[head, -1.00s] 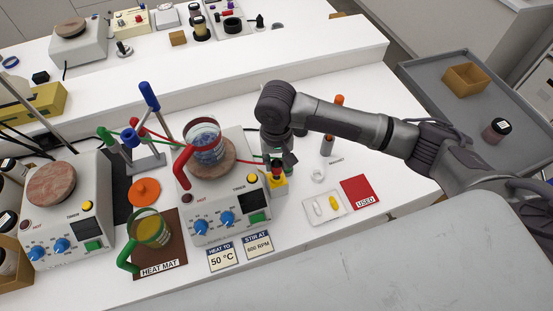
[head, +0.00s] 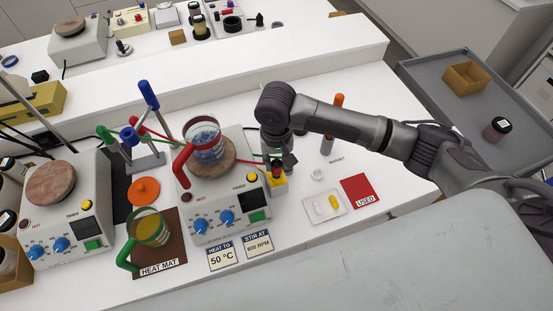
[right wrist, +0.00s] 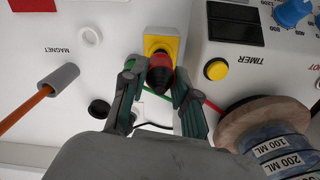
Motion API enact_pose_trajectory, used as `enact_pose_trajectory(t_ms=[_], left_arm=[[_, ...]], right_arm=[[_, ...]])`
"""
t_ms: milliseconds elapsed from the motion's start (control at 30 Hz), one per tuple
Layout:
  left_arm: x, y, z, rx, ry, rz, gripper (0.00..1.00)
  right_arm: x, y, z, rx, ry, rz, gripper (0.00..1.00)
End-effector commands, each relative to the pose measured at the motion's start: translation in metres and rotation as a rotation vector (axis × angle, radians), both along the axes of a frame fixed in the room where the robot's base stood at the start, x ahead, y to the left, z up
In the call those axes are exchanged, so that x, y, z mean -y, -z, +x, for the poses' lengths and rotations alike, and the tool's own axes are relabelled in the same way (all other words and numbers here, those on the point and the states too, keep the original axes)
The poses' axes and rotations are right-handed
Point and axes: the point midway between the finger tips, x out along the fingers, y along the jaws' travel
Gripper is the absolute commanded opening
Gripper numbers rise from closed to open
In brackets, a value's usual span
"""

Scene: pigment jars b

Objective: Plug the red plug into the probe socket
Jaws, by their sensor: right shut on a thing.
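The red plug (right wrist: 161,72) is between the fingertips of my right gripper (right wrist: 156,82), which is shut on it. The right gripper also shows in the head view (head: 278,163), just above the yellow socket block (head: 280,184) at the right side of the hotplate. In the right wrist view the plug overlaps the yellow block (right wrist: 154,42); I cannot tell how deep it sits in the socket. A red cable (right wrist: 214,107) shows to the right of the gripper. My left gripper is not in view.
The hotplate (head: 235,230) beside the block carries a red-handled beaker (head: 203,140) of blue contents. A white tray (head: 325,207) and red USED mat (head: 361,191) lie to the right. A magnet rod (head: 327,143) stands behind them.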

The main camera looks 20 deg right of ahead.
Motion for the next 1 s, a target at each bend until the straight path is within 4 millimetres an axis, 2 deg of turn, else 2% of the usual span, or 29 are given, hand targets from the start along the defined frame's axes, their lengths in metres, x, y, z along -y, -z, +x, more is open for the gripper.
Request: enact_pose_trajectory(t_ms=[667,700,833,867,1000], left_arm=[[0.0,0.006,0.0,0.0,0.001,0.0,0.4],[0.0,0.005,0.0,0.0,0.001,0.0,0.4],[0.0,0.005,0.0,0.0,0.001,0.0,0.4],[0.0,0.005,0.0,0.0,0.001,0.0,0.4],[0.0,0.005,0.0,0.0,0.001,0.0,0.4]], right_arm=[[0.0,0.018,0.0,-0.001,-0.001,0.0,0.0],[0.0,0.017,0.0,0.0,-0.001,0.0,0.34],[0.0,0.017,0.0,0.0,-0.001,0.0,0.56],[0.0,0.017,0.0,0.0,-0.001,0.0,0.59],[0.0,0.017,0.0,0.0,-0.001,0.0,0.59]])
